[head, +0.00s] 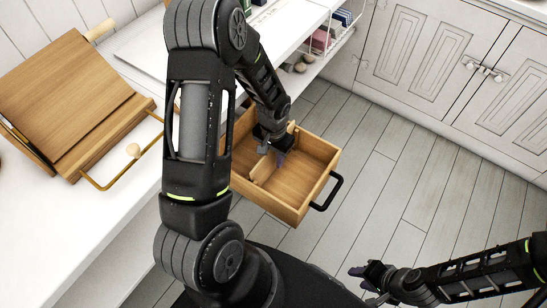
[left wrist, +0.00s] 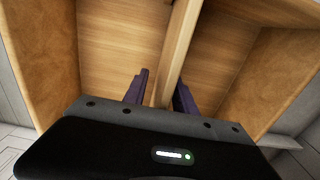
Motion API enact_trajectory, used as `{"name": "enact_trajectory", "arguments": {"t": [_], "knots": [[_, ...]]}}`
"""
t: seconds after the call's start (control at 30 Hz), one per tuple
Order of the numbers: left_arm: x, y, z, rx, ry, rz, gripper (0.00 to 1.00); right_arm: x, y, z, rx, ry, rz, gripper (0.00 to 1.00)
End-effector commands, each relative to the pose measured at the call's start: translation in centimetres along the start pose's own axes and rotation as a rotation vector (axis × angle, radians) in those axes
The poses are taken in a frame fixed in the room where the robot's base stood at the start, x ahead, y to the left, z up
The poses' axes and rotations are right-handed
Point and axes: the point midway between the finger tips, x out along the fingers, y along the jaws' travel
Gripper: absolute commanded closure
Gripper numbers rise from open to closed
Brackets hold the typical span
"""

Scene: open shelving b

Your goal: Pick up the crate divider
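The crate divider is a thin light-wood panel standing inside an open wooden crate (head: 298,208). In the head view it is partly hidden by my left gripper (head: 272,153), which reaches down into the crate. In the left wrist view the divider (left wrist: 181,45) runs between the two dark fingers of my left gripper (left wrist: 160,92). The fingers are apart, one on each side of it. A gap shows on the left side, and the right finger looks close to the panel. My right gripper (head: 366,284) is low at the bottom right, away from the crate, fingers apart and empty.
The crate has a black handle (head: 327,193) on its right side. A white counter (head: 40,230) at left holds a wooden box (head: 70,95) with a brass-coloured handle. Shelves with small items and white cabinets (head: 430,55) stand behind. The grey plank floor at right is clear.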

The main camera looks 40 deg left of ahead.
Motion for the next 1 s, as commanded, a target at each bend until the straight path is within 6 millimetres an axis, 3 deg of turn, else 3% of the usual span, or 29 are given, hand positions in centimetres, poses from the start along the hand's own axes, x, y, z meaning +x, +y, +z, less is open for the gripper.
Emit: {"name": "enact_trajectory", "arguments": {"t": [0.17, 0.57, 1.0], "knots": [[-0.02, 0.0, -0.01, 0.0, 0.0, 0.0, 0.67, 0.0, 0.0, 0.0, 0.0, 0.0, 0.0, 0.64], [-0.02, 0.0, -0.01, 0.0, 0.0, 0.0, 0.99, 0.0, 0.0, 0.0, 0.0, 0.0, 0.0, 0.64], [-0.02, 0.0, -0.01, 0.0, 0.0, 0.0, 1.0, 0.0, 0.0, 0.0, 0.0, 0.0, 0.0, 0.64]]}}
